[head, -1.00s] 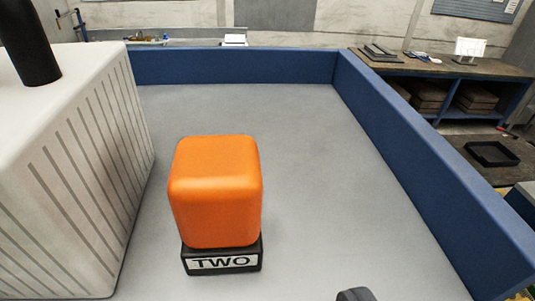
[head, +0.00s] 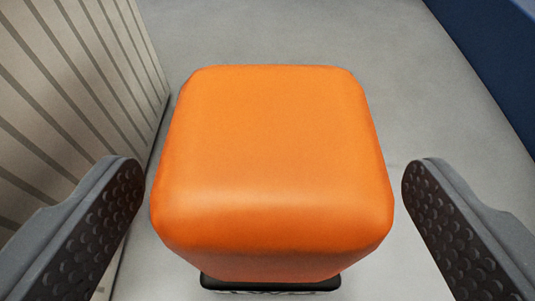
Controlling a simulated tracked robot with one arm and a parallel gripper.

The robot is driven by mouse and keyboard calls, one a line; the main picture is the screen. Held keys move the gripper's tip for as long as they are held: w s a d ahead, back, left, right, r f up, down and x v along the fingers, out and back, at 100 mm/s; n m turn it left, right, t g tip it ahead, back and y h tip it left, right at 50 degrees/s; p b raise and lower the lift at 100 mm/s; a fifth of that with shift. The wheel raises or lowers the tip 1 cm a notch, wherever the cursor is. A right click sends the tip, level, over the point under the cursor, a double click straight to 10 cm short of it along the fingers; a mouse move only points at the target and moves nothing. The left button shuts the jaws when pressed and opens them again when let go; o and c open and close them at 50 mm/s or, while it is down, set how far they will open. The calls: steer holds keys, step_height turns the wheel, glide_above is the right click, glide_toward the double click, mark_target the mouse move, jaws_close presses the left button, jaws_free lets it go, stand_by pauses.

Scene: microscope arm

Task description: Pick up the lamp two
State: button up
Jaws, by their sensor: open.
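Lamp two (head: 272,165) is an orange block with rounded edges on a black base (head: 270,284). It stands upright on the grey surface and fills the middle of the head view. The white label on the base is mostly cut off at the bottom edge. My gripper (head: 270,185) is open, with one dark, dimpled finger to the left of the lamp and the other to the right. The lamp's underside and far side are hidden.
A pale ribbed box (head: 75,85) stands close on the left, near my left finger. A blue wall (head: 500,55) edges the surface at the upper right. The grey floor (head: 390,60) behind and to the right of the lamp is clear.

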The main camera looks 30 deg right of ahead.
mark_target(272, 119)
steer(key=x, duration=0.2)
steer(key=shift+w+d+f, duration=0.15)
steer(key=shift+w+d, duration=0.1)
steer(key=shift+w, duration=0.05)
steer(key=c, duration=1.2)
steer(key=shift+r+p, duration=0.55)
steer(key=shift+r, duration=0.9)
steer(key=shift+r, duration=0.35)
